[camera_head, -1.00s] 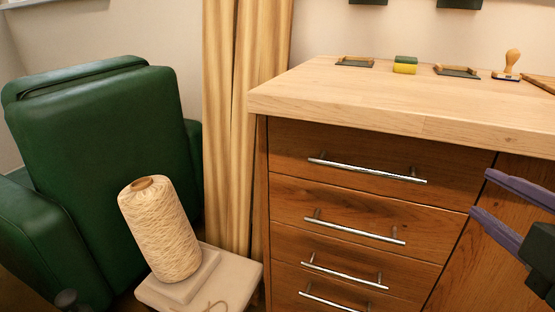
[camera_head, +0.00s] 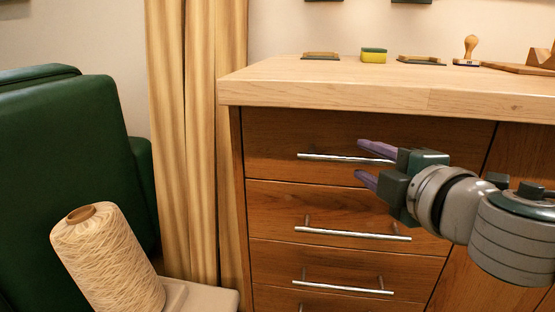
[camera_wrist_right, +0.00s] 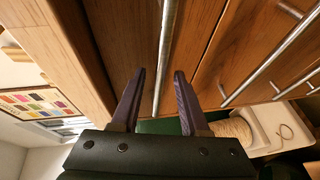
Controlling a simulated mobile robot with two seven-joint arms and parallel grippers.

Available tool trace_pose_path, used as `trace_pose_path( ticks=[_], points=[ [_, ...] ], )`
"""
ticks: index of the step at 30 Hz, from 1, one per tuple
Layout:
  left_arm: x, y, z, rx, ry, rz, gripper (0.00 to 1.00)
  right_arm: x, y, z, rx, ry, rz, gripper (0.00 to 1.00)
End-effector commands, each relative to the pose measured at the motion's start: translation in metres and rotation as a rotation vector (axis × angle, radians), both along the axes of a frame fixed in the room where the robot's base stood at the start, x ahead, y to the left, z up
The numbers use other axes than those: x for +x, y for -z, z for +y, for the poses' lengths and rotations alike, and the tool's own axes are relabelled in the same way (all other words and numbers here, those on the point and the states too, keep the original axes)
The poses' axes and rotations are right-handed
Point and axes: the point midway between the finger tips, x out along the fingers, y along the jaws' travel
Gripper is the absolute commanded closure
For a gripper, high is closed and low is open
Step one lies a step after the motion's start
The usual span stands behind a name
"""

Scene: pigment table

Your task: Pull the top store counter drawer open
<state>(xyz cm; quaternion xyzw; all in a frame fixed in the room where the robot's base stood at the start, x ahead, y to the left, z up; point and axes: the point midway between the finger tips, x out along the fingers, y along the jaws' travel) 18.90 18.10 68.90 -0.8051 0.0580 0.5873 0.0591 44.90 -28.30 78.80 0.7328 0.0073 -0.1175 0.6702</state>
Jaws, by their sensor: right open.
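The store counter (camera_head: 240,100) has a light wooden top and a stack of brown drawers. The top drawer (camera_head: 270,133) is closed, with a silver bar handle (camera_head: 325,156) across its front. My right gripper (camera_head: 362,162) is open in front of the right part of that handle, its purple fingers pointing left and hiding part of the bar. In the right wrist view the handle bar (camera_wrist_right: 166,50) runs between the lines of the two open fingertips (camera_wrist_right: 159,75). I cannot tell whether the bar is between the fingers in depth. My left gripper is not in view.
Lower drawers with similar handles (camera_head: 350,234) sit below. A green armchair (camera_head: 60,170), a thread cone (camera_head: 105,265) and a curtain (camera_head: 195,130) stand at left. A sponge (camera_head: 373,56) and a stamp (camera_head: 470,50) are on the counter top.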

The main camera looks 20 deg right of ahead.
Motion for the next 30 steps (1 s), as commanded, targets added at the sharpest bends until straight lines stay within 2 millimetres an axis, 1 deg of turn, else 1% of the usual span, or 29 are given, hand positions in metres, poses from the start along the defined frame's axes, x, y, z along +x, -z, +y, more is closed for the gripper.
trace_pose_path(
  ticks=[1, 4, 13, 24, 25, 30],
  points=[
    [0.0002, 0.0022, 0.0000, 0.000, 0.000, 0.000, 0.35, 0.0046, 0.0012, -0.0008, 0.000, 0.000, -0.002, 0.55],
    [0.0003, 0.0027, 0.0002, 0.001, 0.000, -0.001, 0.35, 0.0092, 0.0018, -0.0017, 0.000, 0.001, -0.001, 0.55],
    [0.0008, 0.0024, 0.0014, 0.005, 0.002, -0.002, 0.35, 0.0106, 0.0016, -0.0016, 0.001, 0.000, 0.000, 0.56],
    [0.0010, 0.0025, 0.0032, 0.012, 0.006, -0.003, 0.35, 0.0103, 0.0017, -0.0017, 0.001, 0.001, 0.000, 0.98],
    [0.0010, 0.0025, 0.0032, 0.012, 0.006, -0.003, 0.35, 0.0103, 0.0017, -0.0017, 0.001, 0.001, 0.000, 1.00],
    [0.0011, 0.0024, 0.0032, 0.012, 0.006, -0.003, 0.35, 0.0103, 0.0018, -0.0017, 0.001, 0.001, 0.000, 1.00]
  ],
)
